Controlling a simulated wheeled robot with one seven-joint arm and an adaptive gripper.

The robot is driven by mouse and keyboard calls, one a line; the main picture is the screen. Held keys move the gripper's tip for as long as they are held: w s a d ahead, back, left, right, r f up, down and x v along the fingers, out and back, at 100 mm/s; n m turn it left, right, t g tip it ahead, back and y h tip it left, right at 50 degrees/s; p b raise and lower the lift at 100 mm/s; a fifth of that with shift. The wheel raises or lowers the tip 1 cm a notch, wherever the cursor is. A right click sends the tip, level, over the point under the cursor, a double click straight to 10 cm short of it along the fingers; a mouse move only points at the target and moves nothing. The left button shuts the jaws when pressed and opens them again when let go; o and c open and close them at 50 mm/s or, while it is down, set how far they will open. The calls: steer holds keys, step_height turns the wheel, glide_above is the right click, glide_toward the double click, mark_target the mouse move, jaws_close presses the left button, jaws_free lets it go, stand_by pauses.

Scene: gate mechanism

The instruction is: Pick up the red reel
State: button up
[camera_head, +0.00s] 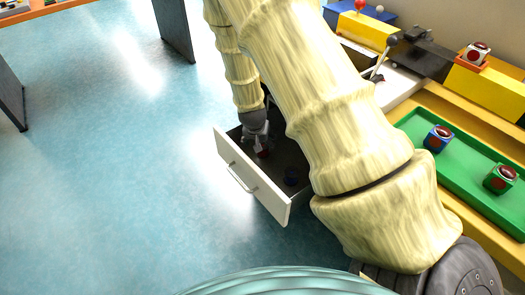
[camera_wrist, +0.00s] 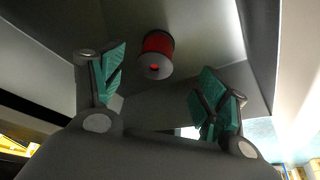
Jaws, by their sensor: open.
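The red reel (camera_wrist: 157,47) lies in the open drawer (camera_head: 238,178); in the wrist view it has pale flanges and a red core. In the head view a small red part of the reel (camera_head: 264,153) shows just below my gripper (camera_head: 260,143). My gripper reaches down into the drawer. In the wrist view my gripper (camera_wrist: 160,82) has its two green-padded fingers spread wide. The reel appears beyond and between the fingertips, with nothing held. I cannot tell the exact gap to it.
A green tray (camera_head: 470,165) with blocks lies on the workbench at right, near a lever (camera_head: 384,57).

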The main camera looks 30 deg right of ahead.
mark_target(263, 147)
steer(key=shift+d+b+x, duration=0.2)
steer(key=shift+b+x, duration=0.1)
steer(key=shift+x, duration=1.55)
steer(key=shift+d+b+x, duration=0.2)
steer(key=shift+b+x, duration=0.1)
steer(key=shift+x, duration=1.55)
steer(key=shift+w+r, duration=0.1)
steer(key=shift+r, duration=0.1)
steer(key=c, duration=1.2)
steer(key=shift+c, duration=0.2)
